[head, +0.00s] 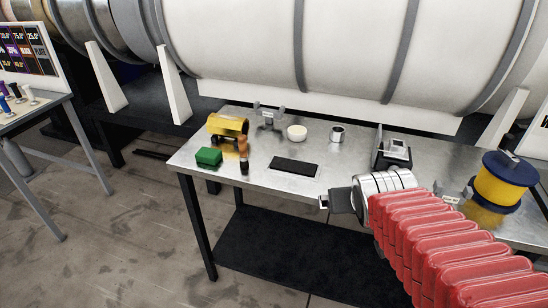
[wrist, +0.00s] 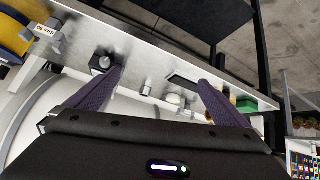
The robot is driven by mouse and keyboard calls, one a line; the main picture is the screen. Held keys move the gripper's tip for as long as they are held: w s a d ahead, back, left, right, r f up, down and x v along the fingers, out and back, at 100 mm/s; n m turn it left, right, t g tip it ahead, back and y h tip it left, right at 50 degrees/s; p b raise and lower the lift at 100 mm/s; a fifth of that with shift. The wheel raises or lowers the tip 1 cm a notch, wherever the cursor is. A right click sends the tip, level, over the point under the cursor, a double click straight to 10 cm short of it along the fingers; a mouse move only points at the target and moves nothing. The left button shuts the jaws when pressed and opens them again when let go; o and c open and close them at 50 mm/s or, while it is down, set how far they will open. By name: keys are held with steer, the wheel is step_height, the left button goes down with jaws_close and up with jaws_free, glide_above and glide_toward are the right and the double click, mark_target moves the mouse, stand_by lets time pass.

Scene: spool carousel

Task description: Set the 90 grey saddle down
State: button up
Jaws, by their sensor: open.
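A grey saddle-like piece with a white label (wrist: 45,29) is near the yellow spool at the upper left of the wrist view. A small pale label (head: 450,199) shows beside the spool in the head view; I cannot read it surely as 90. Another grey bracket-shaped piece (head: 268,117) stands at the table's back left edge. My gripper (wrist: 160,78) is open, its two purple fingers wide apart with nothing held between them. In the head view my gripper (head: 324,202) is over the table's front edge, apart from both grey pieces.
The metal table (head: 335,165) carries a yellow cylinder piece (head: 229,124), green box (head: 208,157), white bowl (head: 297,132), black mat (head: 294,167), metal cup (head: 337,134), grey-and-black device (head: 394,150) and yellow spool with blue flanges (head: 503,181). A large white tank (head: 345,40) stands behind.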

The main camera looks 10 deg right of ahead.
steer(key=s+a+r+n+g+y, duration=0.1)
steer(key=s+a+n+g+y, duration=0.1)
steer(key=s+a, duration=0.8)
steer(key=a+y, duration=0.1)
steer(key=a, duration=0.2)
steer(key=shift+s+r+g, duration=0.15)
steer(key=shift+g, duration=0.15)
